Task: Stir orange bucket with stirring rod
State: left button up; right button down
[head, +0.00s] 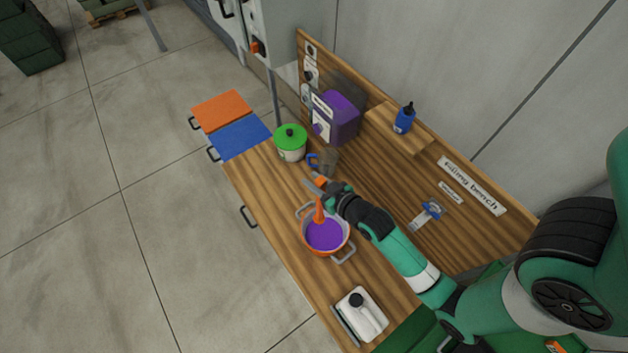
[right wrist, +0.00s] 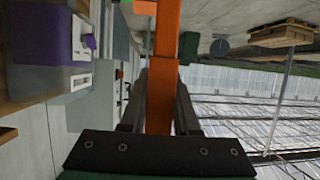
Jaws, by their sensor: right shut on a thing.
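The orange bucket (head: 306,233) stands on the wooden bench with purple liquid (head: 325,234) in it and grey handles at its sides. My right gripper (head: 322,186) is above the bucket's far side, shut on the orange stirring rod (head: 319,210). The rod hangs down from the gripper, and its lower end is inside the bucket at the purple liquid. In the right wrist view the orange rod (right wrist: 160,95) runs between the two dark fingers (right wrist: 160,105). My left gripper is not in view.
A white pot with a green lid (head: 290,141), a blue-handled jug (head: 326,162) and a purple container (head: 336,118) stand farther back. A white canister (head: 361,314) stands at the near end. A blue bottle (head: 404,119) is on a ledge of the back panel.

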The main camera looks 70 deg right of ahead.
jog(key=shift+r, duration=2.5)
